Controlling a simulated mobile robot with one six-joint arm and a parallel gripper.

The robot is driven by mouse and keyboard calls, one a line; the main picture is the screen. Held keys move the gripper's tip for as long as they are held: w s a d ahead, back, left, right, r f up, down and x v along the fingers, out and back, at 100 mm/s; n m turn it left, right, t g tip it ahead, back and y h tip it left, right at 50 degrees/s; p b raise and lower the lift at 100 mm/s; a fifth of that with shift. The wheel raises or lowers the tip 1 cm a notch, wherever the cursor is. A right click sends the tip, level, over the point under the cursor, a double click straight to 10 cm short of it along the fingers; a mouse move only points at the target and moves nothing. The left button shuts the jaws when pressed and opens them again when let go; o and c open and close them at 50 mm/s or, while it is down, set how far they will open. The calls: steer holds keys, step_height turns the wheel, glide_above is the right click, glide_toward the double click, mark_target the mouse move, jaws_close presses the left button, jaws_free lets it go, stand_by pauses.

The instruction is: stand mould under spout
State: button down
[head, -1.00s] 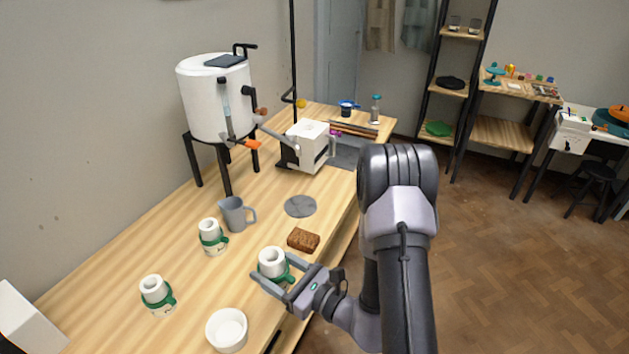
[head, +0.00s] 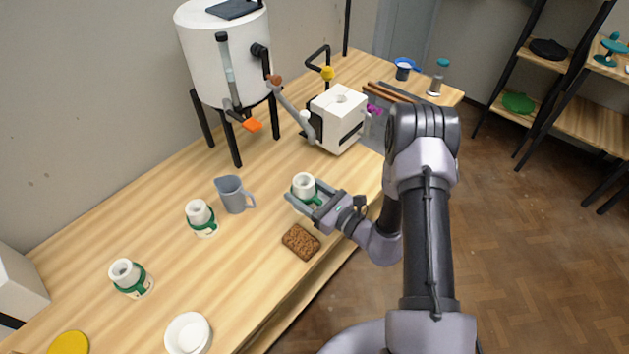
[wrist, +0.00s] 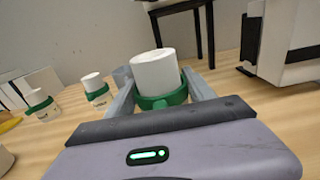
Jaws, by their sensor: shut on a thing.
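My gripper (head: 312,200) is shut on a white mould (head: 304,184) with a green band, near the table's right edge. In the wrist view the same mould (wrist: 156,72) stands upright between the fingers (wrist: 161,95). I cannot tell whether its base touches the table. The white tank (head: 225,55) on black legs is at the back left, with a pipe ending in an orange tip (head: 252,125) on its front, which looks like the spout. The held mould is to the right of and nearer than that tip, not under it. Two similar banded moulds (head: 201,218) (head: 131,278) stand at the left.
A grey jug (head: 232,194) stands left of the held mould. A brown sponge (head: 300,242) lies in front of it. A white box-shaped machine (head: 338,118) stands behind. A white bowl (head: 188,333) is at the front. The table below the tank's tip looks clear.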

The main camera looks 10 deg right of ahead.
steer(key=w+d+f+b, duration=0.1)
steer(key=w, duration=0.1)
steer(key=w+d+f+b, duration=0.1)
steer(key=w+f, duration=0.1)
steer(key=w+d+f+b, duration=0.1)
steer(key=w, duration=0.1)
steer(key=shift+w+d+f, duration=0.3)
steer(key=shift+w+d, duration=0.1)
steer(key=shift+r, duration=0.2)
steer(key=shift+f, duration=0.15)
steer(key=shift+c, duration=1.8)
jaws_free()
